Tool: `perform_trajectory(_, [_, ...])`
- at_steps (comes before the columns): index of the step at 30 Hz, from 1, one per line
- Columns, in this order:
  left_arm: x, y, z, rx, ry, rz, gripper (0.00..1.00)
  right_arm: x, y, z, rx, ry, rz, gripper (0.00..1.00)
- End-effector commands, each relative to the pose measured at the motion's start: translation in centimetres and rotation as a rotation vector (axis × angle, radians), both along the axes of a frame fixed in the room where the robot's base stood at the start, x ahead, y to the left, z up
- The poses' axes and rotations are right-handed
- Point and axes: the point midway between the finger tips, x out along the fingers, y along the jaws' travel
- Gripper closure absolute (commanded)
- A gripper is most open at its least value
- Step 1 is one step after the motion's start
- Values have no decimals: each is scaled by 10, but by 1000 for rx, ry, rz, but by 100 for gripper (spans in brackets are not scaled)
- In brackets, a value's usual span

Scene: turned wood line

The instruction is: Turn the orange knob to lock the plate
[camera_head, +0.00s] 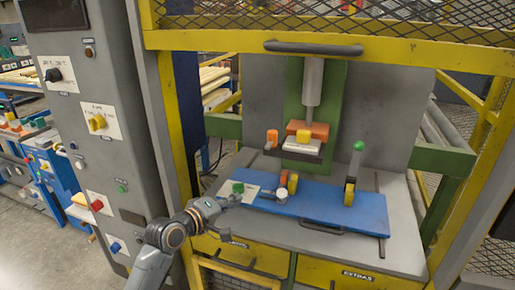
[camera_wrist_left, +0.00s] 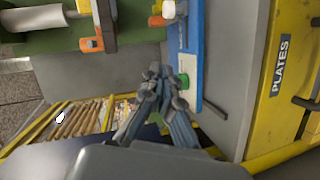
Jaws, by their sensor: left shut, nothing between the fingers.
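A blue plate (camera_head: 325,207) lies on the grey table inside the yellow-framed cell. An upright orange knob (camera_head: 283,178) stands near its left part, beside a yellow piece (camera_head: 293,183); it also appears at the top of the left wrist view (camera_wrist_left: 168,9). Another orange cylinder (camera_head: 272,137) sits on the fixture behind, left of a white block. My left gripper (camera_head: 235,199) is shut and empty at the plate's left end, near a green button (camera_head: 238,187), apart from the orange knob. Its closed fingers (camera_wrist_left: 160,76) show in the wrist view. My right gripper is not in view.
A green-handled lever clamp (camera_head: 351,175) rises at the plate's right. A press column (camera_head: 313,82) hangs above the fixture. A dark handle bar (camera_head: 313,48) crosses the upper yellow frame. A grey control cabinet (camera_head: 85,110) stands left. Yellow drawers (camera_head: 352,278) sit below the table.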

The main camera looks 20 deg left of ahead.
Motion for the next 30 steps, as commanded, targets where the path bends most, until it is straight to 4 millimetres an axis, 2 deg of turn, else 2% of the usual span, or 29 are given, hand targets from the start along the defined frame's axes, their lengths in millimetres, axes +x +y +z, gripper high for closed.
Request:
perform_trajectory(1, [18, 13, 28, -94, -46, 31, 100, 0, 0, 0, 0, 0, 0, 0])
perform_trajectory(3, [33, 26, 57, -214, -92, 59, 100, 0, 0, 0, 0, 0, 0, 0])
perform_trajectory(7, [47, 40, 87, -341, -139, 86, 100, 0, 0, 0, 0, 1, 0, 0])
perform_trajectory(14, [68, 37, 94, -369, -148, 88, 100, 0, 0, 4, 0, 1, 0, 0])
perform_trajectory(28, [146, 15, 92, -363, -145, 88, 100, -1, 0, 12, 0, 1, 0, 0])
perform_trajectory(30, [145, 1, 95, -365, -144, 85, 100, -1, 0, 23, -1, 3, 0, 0])
